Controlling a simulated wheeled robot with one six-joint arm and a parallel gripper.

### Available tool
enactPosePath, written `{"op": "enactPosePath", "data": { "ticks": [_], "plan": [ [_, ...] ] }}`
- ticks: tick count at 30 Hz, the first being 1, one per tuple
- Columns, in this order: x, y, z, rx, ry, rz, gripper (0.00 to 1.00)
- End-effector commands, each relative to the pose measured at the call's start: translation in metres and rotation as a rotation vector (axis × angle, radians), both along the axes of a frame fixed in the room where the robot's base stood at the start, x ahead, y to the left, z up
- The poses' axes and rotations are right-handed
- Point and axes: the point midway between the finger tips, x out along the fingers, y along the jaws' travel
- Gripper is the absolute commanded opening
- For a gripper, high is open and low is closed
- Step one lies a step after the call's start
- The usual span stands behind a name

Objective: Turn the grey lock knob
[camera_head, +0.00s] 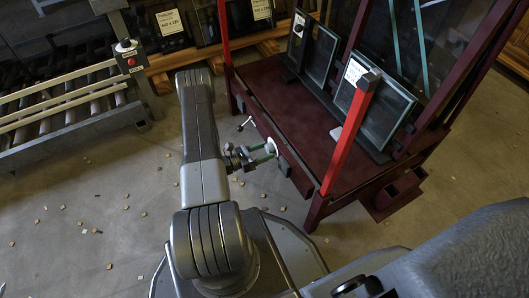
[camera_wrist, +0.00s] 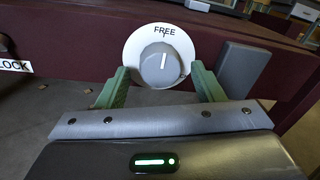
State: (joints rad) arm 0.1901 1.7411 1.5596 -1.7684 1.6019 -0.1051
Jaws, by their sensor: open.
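The grey lock knob (camera_wrist: 161,64) sits on a round white dial (camera_wrist: 133,47) on the dark red frame's front beam. Its white mark points up, close to the word FREE at the dial's top. A LOCK label (camera_wrist: 15,66) is on the beam to the left. My gripper (camera_wrist: 158,72) is open, with one green finger on each side of the knob's lower part. Gaps show between fingers and knob; I cannot tell how far the tips reach along it. In the head view my gripper (camera_head: 264,153) is at the beam, beside the white dial (camera_head: 271,146).
A grey block (camera_wrist: 245,75) stands out from the beam right of the dial, close to the right finger. The red table frame (camera_head: 344,138) holds glass panes (camera_head: 384,110). A roller conveyor (camera_head: 65,105) stands left. Small scraps litter the floor.

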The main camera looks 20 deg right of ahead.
Motion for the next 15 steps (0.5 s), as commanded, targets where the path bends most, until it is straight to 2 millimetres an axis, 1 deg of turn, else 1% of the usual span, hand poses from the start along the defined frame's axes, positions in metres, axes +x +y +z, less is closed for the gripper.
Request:
{"op": "enactPosePath", "data": {
  "ticks": [3, 12, 14, 15],
  "plan": [
    [-0.0003, -0.005, -0.0001, 0.0, 0.0, -0.001, 0.61],
    [-0.0001, -0.006, 0.0002, -0.001, 0.0, 0.0, 0.61],
    [-0.0001, -0.0059, 0.0001, -0.001, 0.0, 0.0, 0.5],
    [-0.0001, -0.0059, 0.0001, 0.0, 0.0, 0.0, 0.42]
  ]
}}
